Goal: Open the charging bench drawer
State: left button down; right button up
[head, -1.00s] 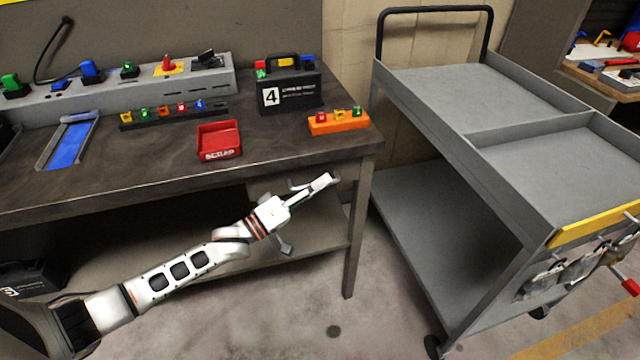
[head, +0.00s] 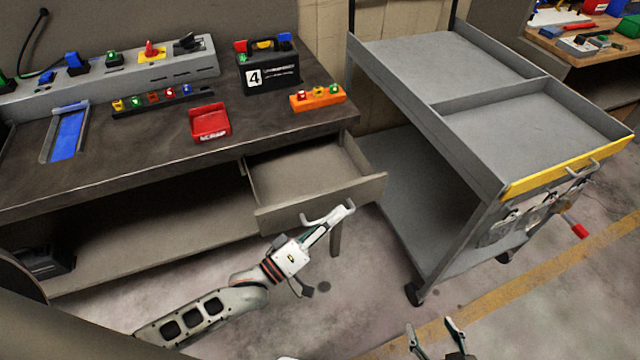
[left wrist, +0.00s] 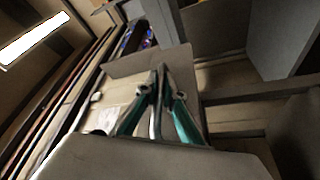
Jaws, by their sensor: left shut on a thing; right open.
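The charging bench (head: 90,180) stands at the left in the head view. Its drawer (head: 362,190) is pulled well out under the right end of the bench top, and its grey inside looks empty. In the left wrist view the two fingers (left wrist: 160,78) with teal links are close together. My right gripper (head: 437,332) shows at the bottom edge of the head view, open and empty, apart from the drawer.
On the bench top are a red scrap bin (head: 210,123), a black box marked 4 (head: 268,75), an orange block (head: 318,97) and a blue-lined tray (head: 68,132). A grey cart (head: 480,150) stands right of the drawer with a narrow gap. Floor in front is clear.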

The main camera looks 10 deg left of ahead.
pick_arm(q)
jog(key=s+d+p, duration=0.1)
jog(key=s+d, duration=0.3)
jog(key=s, duration=0.2)
jog(key=shift+s+d, duration=0.15)
jog(key=shift+s, duration=0.05)
pick_arm(e)
jog(key=shift+w+d+r, duration=0.1)
jog(key=shift+w+r, duration=0.15)
jog(key=shift+r, duration=0.4)
jog(key=shift+w+r, duration=0.2)
jog(key=shift+r, duration=0.4)
pick_arm(q)
jog(key=shift+f, duration=0.1)
jog(key=c, duration=2.4)
grip_release()
jog(key=shift+c, duration=0.2)
pick_arm(e)
jog(key=shift+s+f, duration=0.1)
jog(key=shift+f, duration=0.05)
pick_arm(q)
jog(key=v, duration=1.2)
